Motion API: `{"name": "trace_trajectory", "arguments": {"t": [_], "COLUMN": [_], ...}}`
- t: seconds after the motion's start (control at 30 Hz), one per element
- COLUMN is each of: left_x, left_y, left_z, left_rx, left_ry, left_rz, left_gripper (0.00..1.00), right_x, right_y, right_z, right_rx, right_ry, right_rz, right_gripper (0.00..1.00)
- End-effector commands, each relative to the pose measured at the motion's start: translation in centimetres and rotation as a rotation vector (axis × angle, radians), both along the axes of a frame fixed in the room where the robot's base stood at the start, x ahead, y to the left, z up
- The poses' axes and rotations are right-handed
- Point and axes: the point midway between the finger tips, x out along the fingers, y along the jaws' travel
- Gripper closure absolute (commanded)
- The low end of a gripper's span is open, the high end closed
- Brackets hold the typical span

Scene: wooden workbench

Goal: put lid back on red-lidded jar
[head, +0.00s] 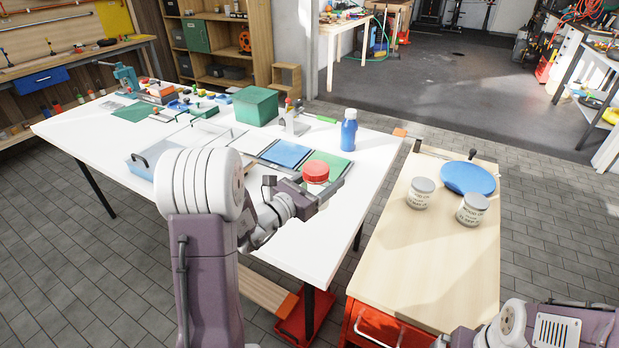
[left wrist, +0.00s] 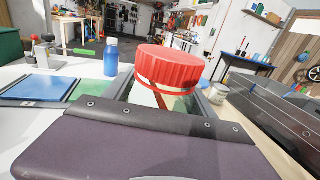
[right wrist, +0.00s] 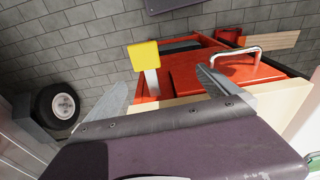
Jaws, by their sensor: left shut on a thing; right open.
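My left gripper (head: 312,188) is shut on the jar with the red lid (head: 316,171) and holds it over the right part of the white table. In the left wrist view the red lid (left wrist: 168,66) sits at the top of the jar, above the gripper's fingers. The jar's pale body (left wrist: 150,98) shows below it, partly hidden by the gripper. A light band shows under the lid's rim; I cannot tell how firmly the lid is seated. My right gripper (right wrist: 165,92) is open and empty, beside the red cart in the right wrist view.
A blue bottle (head: 349,130), green box (head: 256,106) and flat blue and green pieces are on the white table (head: 290,245). The bench's front part is clear.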

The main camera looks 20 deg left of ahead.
Motion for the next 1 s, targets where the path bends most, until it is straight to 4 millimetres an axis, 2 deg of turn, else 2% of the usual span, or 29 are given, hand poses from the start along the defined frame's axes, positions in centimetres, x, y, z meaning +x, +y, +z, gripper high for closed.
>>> {"name": "trace_trajectory", "arguments": {"t": [0.17, 0.53, 0.57, 0.7, 0.8, 1.0], "left_x": [-0.44, -0.51, -0.51, -0.5, -0.5, -0.5], "left_y": [-1.32, -1.49, -1.49, -1.48, -1.48, -1.47], "left_z": [0.96, 1.04, 1.04, 1.04, 1.04, 1.04], "left_rx": [0.0, 0.0, 0.0, 0.0, 0.0, 0.0], "left_ry": [-0.003, -0.003, -0.003, -0.003, -0.003, -0.003], "left_rz": [-0.001, 0.0, 0.0, 0.0, 0.0, 0.0], "left_gripper": [0.93, 0.93, 0.38, 0.77, 1.0, 1.0], "right_x": [0.0, 0.0, 0.0, 0.0, 0.0, 0.0], "right_y": [0.0, 0.0, 0.0, 0.0, 0.01, 0.0], "right_z": [0.21, 0.2, 0.2, 0.2, 0.2, 0.2], "right_rx": [0.0, 0.0, 0.0, 0.0, 0.0, 0.0], "right_ry": [0.0, 0.0, 0.0, 0.0, 0.0, 0.0], "right_rz": [0.0, 0.0, 0.0, 0.0, 0.0, 0.0], "right_gripper": [0.0, 0.0, 0.0, 0.0, 0.0, 0.0]}}
